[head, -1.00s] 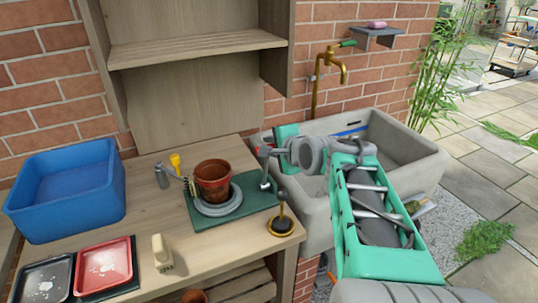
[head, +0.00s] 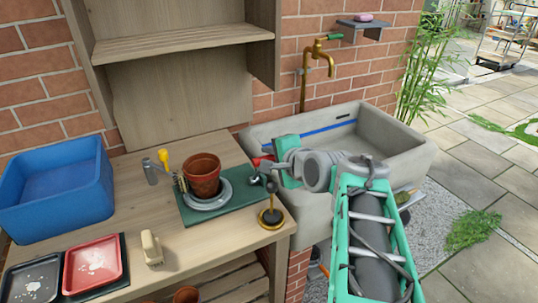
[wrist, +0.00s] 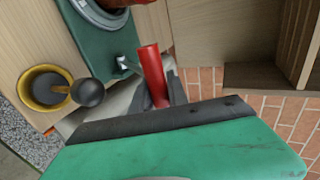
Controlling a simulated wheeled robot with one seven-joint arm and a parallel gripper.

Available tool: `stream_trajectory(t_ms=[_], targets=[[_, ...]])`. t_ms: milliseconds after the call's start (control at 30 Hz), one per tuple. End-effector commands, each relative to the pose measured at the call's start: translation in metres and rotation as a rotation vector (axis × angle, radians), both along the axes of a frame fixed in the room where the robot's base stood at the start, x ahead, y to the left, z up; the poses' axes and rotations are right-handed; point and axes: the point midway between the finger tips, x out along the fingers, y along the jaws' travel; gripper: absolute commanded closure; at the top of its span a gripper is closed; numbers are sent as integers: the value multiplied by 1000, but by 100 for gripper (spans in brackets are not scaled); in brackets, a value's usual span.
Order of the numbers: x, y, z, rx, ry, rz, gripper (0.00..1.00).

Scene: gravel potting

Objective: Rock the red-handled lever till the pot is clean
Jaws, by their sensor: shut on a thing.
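The terracotta pot (head: 203,172) stands upright on a grey round plate (head: 210,203) on a green base (head: 233,208). A brush stands close against the pot's left side. The red-handled lever (head: 258,160) rises at the base's right end. My gripper (head: 268,170) is shut on its red handle. In the wrist view, the red handle (wrist: 151,72) stands between the dark fingers of my gripper (wrist: 158,95), with the lever's metal foot just left of it. Only the pot's edge (wrist: 118,3) shows there, and I cannot tell how clean the pot is.
A black-knobbed tool in a brass dish (head: 271,220) stands close to the lever at the bench edge. The stone sink (head: 415,160) is behind my arm. A blue tub (head: 55,195), red tray (head: 93,265) and cream brush (head: 151,247) lie left. Bare bench lies between.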

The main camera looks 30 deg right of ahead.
Motion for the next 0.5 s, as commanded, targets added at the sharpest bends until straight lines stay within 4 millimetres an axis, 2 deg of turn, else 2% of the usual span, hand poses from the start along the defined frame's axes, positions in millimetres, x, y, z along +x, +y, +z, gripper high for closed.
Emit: stream_trajectory(t_ms=[33,300,333,500], targets=[[1,-1,10,-11,-17,-2,100],[2,-1,11,-13,-18,-1,100],[2,-1,11,-13,-18,-1,79],[1,-1,8,-9,-13,-1,65]])
